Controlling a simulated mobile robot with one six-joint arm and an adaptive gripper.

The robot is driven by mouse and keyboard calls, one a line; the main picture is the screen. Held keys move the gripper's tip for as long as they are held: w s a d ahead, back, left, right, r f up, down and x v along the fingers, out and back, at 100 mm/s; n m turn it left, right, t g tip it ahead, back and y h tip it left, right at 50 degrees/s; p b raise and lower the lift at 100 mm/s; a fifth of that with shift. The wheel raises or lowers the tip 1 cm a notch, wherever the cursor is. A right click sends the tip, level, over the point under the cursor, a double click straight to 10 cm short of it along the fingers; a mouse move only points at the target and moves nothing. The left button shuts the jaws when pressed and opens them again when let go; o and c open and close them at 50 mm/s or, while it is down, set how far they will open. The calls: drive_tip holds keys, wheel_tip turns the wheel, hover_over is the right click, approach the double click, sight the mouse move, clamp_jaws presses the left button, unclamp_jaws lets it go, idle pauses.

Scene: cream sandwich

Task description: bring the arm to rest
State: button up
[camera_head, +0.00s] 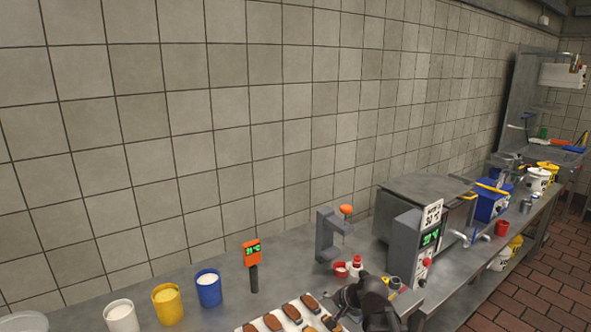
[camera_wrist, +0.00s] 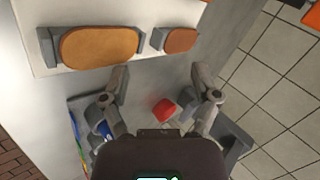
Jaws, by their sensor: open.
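My gripper (camera_wrist: 161,84) is open in the wrist view, its two fingers spread apart with nothing between the tips. In the head view dark parts of my arm show at the bottom, right of a white tray (camera_head: 262,322). The tray holds several brown oval biscuits. In the wrist view a large brown biscuit (camera_wrist: 98,47) and a smaller one (camera_wrist: 181,40) sit between grey holders, beyond my fingertips. My fingertips appear clear of them.
White (camera_head: 122,318), yellow (camera_head: 168,305) and blue (camera_head: 209,289) cups stand left on the steel counter. An orange display (camera_head: 252,253), a grey stand (camera_head: 326,236) and a grey machine (camera_head: 405,250) stand near the wall. A small red object (camera_wrist: 164,109) lies below my gripper.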

drive_tip(key=s+n, duration=0.1)
drive_tip(key=s+n+g+h+p, duration=0.1)
drive_tip(key=s, duration=0.1)
drive_tip(key=s+n+g, duration=0.1)
drive_tip(key=shift+s+d+f+h, duration=0.2)
drive_tip(key=shift+d+f+h, duration=0.1)
drive_tip(key=s+d+n+g+h+p, duration=0.1)
drive_tip(key=s+d+n+g+h, duration=0.2)
drive_tip(key=s+d, duration=0.4)
drive_tip(key=shift+s+d+f+g+h+p, duration=0.35)
drive_tip(key=shift+s+h, duration=0.25)
drive_tip(key=shift+s, duration=0.65)
